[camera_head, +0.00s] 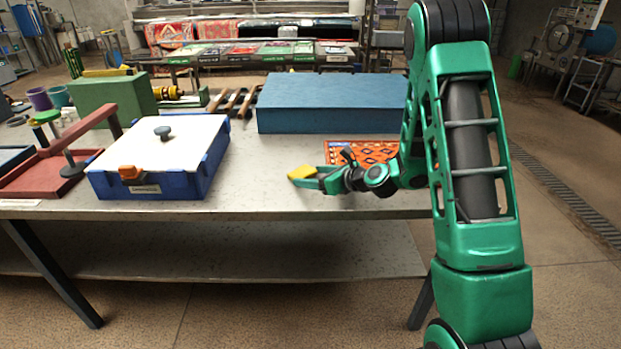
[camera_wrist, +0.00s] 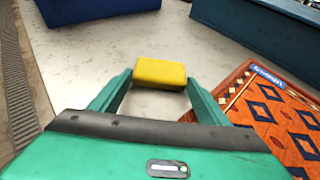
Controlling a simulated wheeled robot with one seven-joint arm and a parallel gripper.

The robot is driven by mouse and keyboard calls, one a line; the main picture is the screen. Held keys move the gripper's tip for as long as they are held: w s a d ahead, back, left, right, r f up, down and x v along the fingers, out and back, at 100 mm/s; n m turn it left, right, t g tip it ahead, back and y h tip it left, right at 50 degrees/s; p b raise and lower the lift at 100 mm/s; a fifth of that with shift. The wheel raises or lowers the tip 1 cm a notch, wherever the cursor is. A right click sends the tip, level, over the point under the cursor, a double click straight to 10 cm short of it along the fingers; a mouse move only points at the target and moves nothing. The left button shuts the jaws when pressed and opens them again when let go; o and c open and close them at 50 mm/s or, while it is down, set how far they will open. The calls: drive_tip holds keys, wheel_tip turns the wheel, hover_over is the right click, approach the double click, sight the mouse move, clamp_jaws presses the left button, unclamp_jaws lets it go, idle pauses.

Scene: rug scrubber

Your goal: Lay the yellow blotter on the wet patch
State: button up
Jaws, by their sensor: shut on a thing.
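The yellow blotter (camera_head: 302,172) is a small yellow block at the tip of my gripper (camera_head: 307,179), above the grey table (camera_head: 262,165). In the wrist view the blotter (camera_wrist: 160,73) sits between the two green fingers of my gripper (camera_wrist: 160,82), which are shut on it. An orange patterned rug (camera_head: 366,151) lies on the table just behind and right of my gripper; it also shows in the wrist view (camera_wrist: 280,115), right of the fingers, with a blue label at its corner. I cannot make out a wet patch on the visible part of the rug.
A blue box with a white lid (camera_head: 165,146) and an orange latch stands left. A long blue block (camera_head: 332,103) stands behind the rug. A red press frame (camera_head: 60,165) and a green block (camera_head: 110,98) are farther left. The table between the lidded box and my gripper is clear.

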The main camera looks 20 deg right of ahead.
drive_tip(key=o, duration=0.8)
drive_tip(key=shift+f, duration=0.1)
drive_tip(key=shift+c, duration=0.2)
